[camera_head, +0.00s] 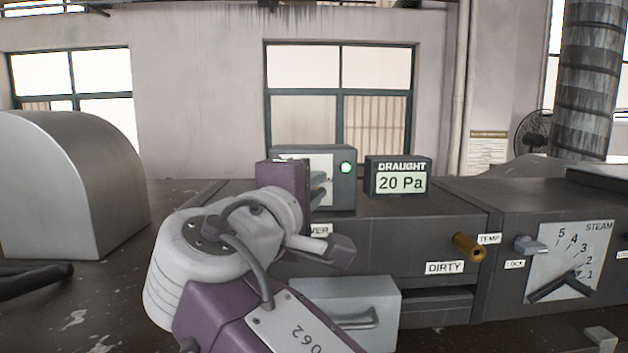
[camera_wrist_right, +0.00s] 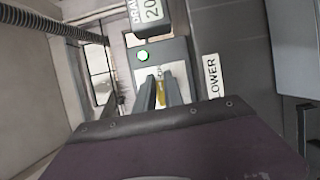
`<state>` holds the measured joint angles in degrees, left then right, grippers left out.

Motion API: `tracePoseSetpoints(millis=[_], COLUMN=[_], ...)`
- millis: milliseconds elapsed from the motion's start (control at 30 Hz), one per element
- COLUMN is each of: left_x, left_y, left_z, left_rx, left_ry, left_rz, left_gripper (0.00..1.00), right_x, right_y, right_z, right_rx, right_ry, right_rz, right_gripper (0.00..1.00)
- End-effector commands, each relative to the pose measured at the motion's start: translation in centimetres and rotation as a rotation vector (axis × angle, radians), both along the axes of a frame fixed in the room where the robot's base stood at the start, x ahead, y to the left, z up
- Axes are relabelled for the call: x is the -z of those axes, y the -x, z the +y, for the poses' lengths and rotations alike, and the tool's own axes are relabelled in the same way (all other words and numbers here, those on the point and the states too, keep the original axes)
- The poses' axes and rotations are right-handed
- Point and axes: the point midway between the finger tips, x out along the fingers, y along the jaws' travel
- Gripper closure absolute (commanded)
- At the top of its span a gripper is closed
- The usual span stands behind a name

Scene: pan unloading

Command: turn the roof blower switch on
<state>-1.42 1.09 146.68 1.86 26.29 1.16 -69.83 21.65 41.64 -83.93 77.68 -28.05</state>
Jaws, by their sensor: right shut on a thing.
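The blower switch box (camera_head: 342,198) is a grey box with a pale plate and a lit green lamp (camera_head: 345,168). It also shows in the right wrist view (camera_wrist_right: 176,52), its lamp glowing green. My right gripper (camera_head: 318,188) reaches the front of the box, and my purple wrist hides part of the plate. In the right wrist view its two fingers (camera_wrist_right: 161,92) are closed around a small yellow switch lever (camera_wrist_right: 161,98) in front of the plate. The fingers hide much of the lever, so its exact position is hard to tell. My left gripper is not in view.
A draught display (camera_head: 401,183) reading 20 Pa stands right of the box. A brass-coloured knob (camera_head: 468,247), a DIRTY label and a steam dial (camera_head: 568,262) are on the front panels. A rounded grey housing (camera_head: 70,185) stands at left. A grey drawer (camera_head: 345,310) is below.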

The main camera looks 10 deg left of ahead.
Motion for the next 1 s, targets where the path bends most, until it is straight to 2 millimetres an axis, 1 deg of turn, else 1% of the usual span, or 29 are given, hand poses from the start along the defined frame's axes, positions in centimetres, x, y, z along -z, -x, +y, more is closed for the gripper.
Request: tracePoseSetpoints(millis=[567, 600, 667, 1000], left_x=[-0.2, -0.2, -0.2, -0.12], left_y=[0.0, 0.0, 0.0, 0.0], left_z=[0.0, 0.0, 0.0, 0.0], left_rx=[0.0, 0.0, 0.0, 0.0], left_ry=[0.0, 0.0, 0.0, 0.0], left_rz=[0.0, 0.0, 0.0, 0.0], left_gripper=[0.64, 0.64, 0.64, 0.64], right_x=[0.01, 0.0, 0.0, 0.02], right_y=[-0.03, -0.03, -0.03, 0.17], right_z=[-0.04, -0.04, -0.04, 0.02], right_rx=[0.001, 0.001, 0.0, -0.001], right_ry=[-0.029, -0.029, -0.028, -0.028], right_rz=[0.007, 0.007, 0.007, 0.007], right_gripper=[1.0, 0.82, 0.65, 0.65])
